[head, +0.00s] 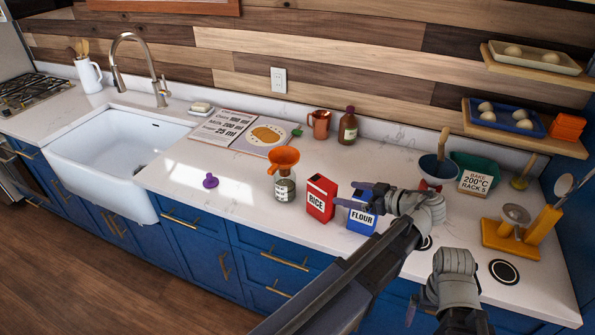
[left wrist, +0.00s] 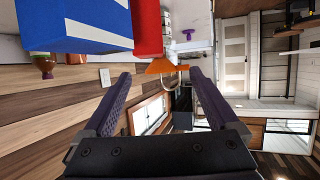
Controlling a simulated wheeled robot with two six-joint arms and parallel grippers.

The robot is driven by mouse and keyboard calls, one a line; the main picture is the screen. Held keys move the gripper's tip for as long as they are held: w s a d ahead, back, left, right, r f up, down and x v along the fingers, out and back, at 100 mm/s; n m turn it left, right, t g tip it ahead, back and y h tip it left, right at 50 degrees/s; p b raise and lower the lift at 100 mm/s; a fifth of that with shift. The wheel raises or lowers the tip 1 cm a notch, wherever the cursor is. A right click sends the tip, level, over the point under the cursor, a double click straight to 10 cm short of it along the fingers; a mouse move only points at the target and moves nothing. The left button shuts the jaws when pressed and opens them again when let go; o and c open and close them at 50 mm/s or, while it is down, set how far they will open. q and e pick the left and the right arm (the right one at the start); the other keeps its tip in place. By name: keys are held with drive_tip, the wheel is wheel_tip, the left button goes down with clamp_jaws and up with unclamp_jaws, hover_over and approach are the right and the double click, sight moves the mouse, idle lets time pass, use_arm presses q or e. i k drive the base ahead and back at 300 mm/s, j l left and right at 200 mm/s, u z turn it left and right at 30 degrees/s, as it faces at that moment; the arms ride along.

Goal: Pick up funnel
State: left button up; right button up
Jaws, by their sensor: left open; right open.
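The orange funnel (head: 284,157) sits upright in the mouth of a clear labelled jar (head: 285,188) on the counter. My left gripper (head: 347,195) is open and empty, to the right of the funnel in the head view, over the red and blue boxes and pointing left. In the left wrist view, the funnel (left wrist: 166,66) shows between the two open fingers (left wrist: 160,76), beyond their tips. My right gripper (head: 440,312) is low at the front edge of the counter, far from the funnel, and its fingers are partly hidden.
The red rice box (head: 320,198) and blue flour box (head: 362,216) stand right of the jar. A purple object (head: 210,181) lies to the left. Behind are a recipe board (head: 263,135), copper mug (head: 319,124) and brown bottle (head: 348,127). Counter left of the jar is mostly clear.

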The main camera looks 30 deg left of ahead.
sight(284, 157)
drive_tip(key=u, duration=1.3)
drive_tip(key=i+l+u, duration=0.1)
drive_tip(key=u, duration=0.3)
drive_tip(key=l+u, duration=0.4)
drive_tip(key=i+j, duration=0.05)
